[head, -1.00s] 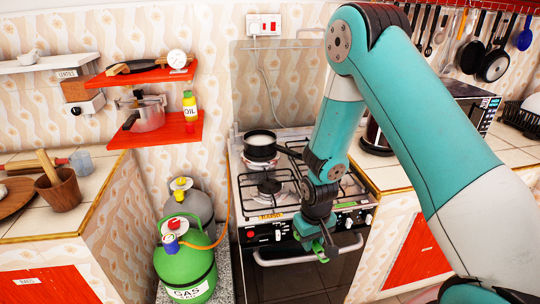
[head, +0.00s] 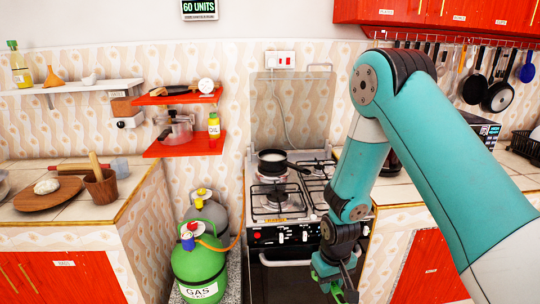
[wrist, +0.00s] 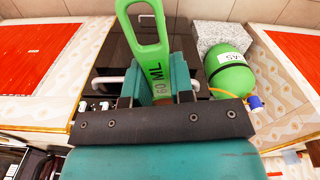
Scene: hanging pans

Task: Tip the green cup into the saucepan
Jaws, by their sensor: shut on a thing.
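The green cup (wrist: 152,55) shows in the wrist view as a green piece with a long looped handle, marked "60 ML". My gripper (wrist: 157,92) is shut on it. In the head view my gripper (head: 335,276) hangs low in front of the stove, below its top. Only bits of green show there, so the cup's bowl and contents cannot be made out. The black saucepan (head: 284,164) sits on the back left burner, with something pale inside. My gripper is well below, nearer and to the right of it.
The stove (head: 270,207) stands between two tiled counters. A green gas bottle (head: 200,266) stands left of the stove, with a grey one behind it. A sign on the wall (head: 199,9) reads "60 UNITS". Red shelves (head: 185,147) hang at left.

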